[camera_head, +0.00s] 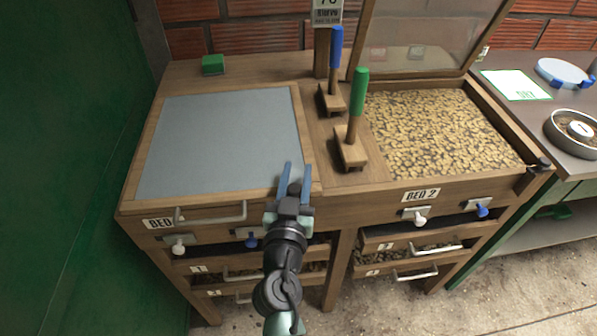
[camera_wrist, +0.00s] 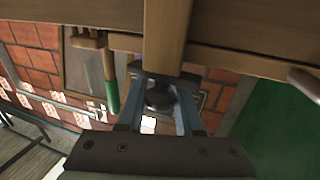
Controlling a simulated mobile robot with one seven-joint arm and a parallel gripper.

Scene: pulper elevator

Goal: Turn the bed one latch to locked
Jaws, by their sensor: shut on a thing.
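Bed one (camera_head: 220,140) is at the left of the wooden bench, with its grey lid down flat. My gripper (camera_head: 294,178) is at the front right corner of that lid, its blue fingers reaching over the front edge. In the wrist view my gripper (camera_wrist: 162,88) has its two fingers on either side of a dark rounded piece, which looks like the bed one latch (camera_wrist: 158,97), beside a wooden bar. The gripper is shut on it. In the head view the gripper hides the latch, and its turned position cannot be told.
Bed two (camera_head: 440,130), full of pale brown beans, stands open at the right, its lid raised. Tools with a green handle (camera_head: 358,92) and a blue handle (camera_head: 336,47) stand between the beds. A metal pull handle (camera_head: 225,213) and knobs line the front. A green wall is at left.

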